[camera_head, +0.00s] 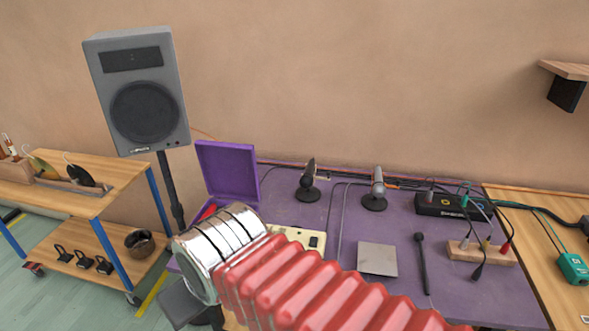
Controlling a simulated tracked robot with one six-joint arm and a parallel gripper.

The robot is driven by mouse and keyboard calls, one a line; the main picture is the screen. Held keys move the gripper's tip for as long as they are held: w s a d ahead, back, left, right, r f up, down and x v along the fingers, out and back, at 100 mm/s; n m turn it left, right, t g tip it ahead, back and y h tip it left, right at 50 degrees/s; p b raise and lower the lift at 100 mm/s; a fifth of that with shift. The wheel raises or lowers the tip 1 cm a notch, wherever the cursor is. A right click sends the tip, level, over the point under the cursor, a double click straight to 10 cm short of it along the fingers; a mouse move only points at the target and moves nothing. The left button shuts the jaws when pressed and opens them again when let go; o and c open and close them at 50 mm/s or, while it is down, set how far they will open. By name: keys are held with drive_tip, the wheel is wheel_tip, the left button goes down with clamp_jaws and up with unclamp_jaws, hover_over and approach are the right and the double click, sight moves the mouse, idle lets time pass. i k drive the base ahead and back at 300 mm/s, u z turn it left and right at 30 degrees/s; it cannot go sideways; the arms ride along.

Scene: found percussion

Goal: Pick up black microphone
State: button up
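A black microphone (309,179) stands upright on a round black base on the purple tabletop (335,215), near its back edge. A second microphone (377,186), with a silver-grey body, stands on a similar base to its right. A slim black object with a rounded head (422,262) lies at the right front; I cannot tell whether it is a microphone or a mallet. My red ribbed arm with a chrome collar crosses the lower middle, well in front of and below the standing microphones. My gripper's fingers cannot be made out, and nothing is visibly held.
An open purple case (227,171) stands left of the microphones. A grey plate (377,259), a cream box (302,238), a black device (450,204) and a wooden block with plugs (480,252) share the table. Cables run along the back. A speaker (138,92) stands left.

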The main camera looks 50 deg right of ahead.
sight(306, 182)
drive_tip(key=z, duration=0.35)
drive_tip(key=i, duration=0.85)
drive_tip(key=z, duration=0.5)
